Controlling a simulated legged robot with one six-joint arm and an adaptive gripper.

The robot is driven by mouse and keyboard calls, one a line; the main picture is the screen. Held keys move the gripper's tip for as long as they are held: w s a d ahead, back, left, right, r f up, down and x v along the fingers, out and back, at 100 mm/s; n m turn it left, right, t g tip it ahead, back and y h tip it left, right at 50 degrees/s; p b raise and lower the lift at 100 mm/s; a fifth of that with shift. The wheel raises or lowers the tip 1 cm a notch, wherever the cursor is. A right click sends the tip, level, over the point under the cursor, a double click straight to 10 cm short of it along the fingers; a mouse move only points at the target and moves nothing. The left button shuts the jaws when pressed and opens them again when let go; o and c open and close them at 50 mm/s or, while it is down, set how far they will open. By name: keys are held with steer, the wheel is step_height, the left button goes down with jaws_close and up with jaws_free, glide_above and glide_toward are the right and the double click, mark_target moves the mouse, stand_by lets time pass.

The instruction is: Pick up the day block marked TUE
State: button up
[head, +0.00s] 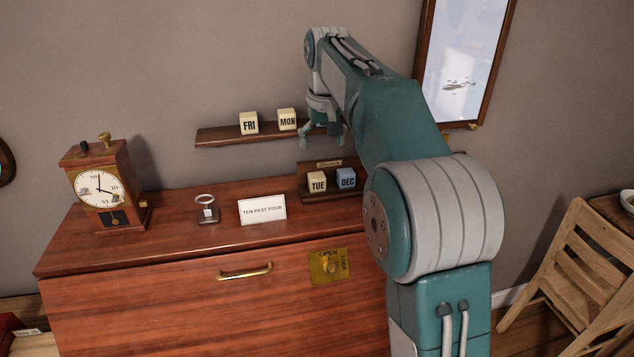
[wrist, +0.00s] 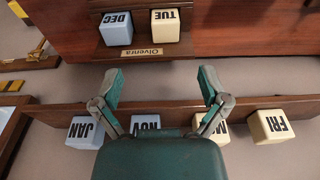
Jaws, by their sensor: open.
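The cream TUE block (head: 317,182) sits in a small wooden holder (head: 304,168) on top of the cabinet, left of the blue DEC block (head: 346,178). In the upside-down wrist view, the TUE block (wrist: 165,26) is at the top beside the DEC block (wrist: 117,29), above the name plate "Olvenra" (wrist: 143,52). My gripper (head: 322,136) is above the holder, in front of the wall shelf.
The wall shelf (head: 220,136) holds the FRI block (head: 249,123), the MON block (head: 287,119) and, in the wrist view, JAN (wrist: 86,132) and NOV blocks. A clock (head: 104,188), a stand with a ring (head: 207,209) and a card (head: 262,209) stand on the cabinet.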

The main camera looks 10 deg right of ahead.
mark_target(316, 175)
steer(key=f, duration=0.4)
steer(key=w+a+f, duration=0.1)
steer(key=f, duration=0.1)
steer(key=shift+w, duration=0.1)
steer(key=f, duration=0.2)
steer(key=w+f, duration=0.1)
steer(key=f, duration=0.1)
steer(key=shift+d+f, duration=0.15)
steer(key=shift+f, duration=0.2)
steer(key=c, duration=1)
